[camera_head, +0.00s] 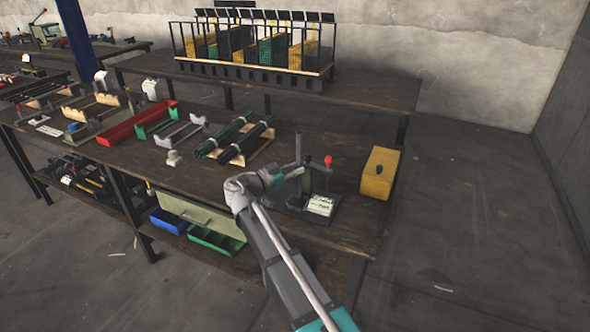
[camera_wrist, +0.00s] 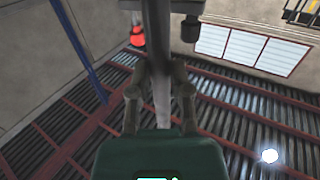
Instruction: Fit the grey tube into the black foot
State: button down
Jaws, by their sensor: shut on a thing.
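My gripper (camera_head: 291,173) is at the rivet press near the right end of the front bench. In the wrist view the fingers of my gripper (camera_wrist: 160,72) are closed around a grey tube (camera_wrist: 157,28), which runs up out of the picture. In the head view a grey upright (camera_head: 298,147) rises at the fingertips and looks like this tube. A dark round part (camera_wrist: 190,28) stands right of the tube in the wrist view, apart from it in the picture. I cannot tell whether it is the black foot. The tube's ends are not clear.
The press has a red lever knob (camera_head: 328,160) close to the gripper and a pale label plate (camera_head: 321,206). A yellow box (camera_head: 379,173) stands to its right. Dark tubes on a wooden rack (camera_head: 262,148) and a red tray (camera_head: 121,125) lie left. A rear bench holds a bin rack (camera_head: 250,72).

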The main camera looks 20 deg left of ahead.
jog(key=shift+f+b, duration=0.55)
jog(key=shift+f, duration=0.1)
jog(key=shift+c, duration=2.4)
grip_release()
jog(key=shift+s+a, duration=0.1)
jog(key=shift+s, duration=0.05)
jog(key=v, duration=1.1)
jog(key=shift+s+a, duration=0.2)
jog(key=shift+s, duration=0.15)
jog(key=shift+r, duration=0.1)
